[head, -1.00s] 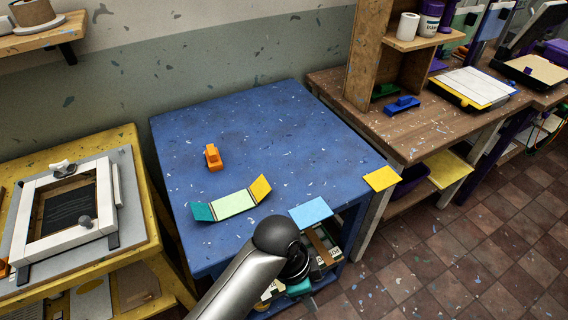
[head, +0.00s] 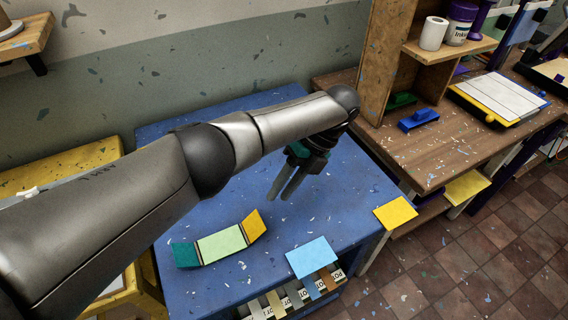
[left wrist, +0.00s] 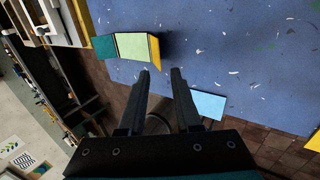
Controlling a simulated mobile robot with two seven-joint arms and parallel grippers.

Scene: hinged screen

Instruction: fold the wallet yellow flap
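The wallet lies open on the blue table (head: 310,220). It has a pale green middle (head: 221,243), a teal flap (head: 185,256) at its left and a yellow flap (head: 254,226) at its right. The yellow flap is tilted up from the middle and looks narrow and steep in the left wrist view (left wrist: 155,50). My left gripper (head: 280,196) is above the table, to the upper right of the yellow flap and apart from it. Its fingers (left wrist: 161,72) are spread with nothing between them. My right gripper is out of view.
A light blue panel (head: 312,257) and a yellow panel (head: 395,213) are at the table's near and right edges. A wooden bench (head: 450,150) with a blue object (head: 418,120) stands at the right. My left arm hides much of the table's back.

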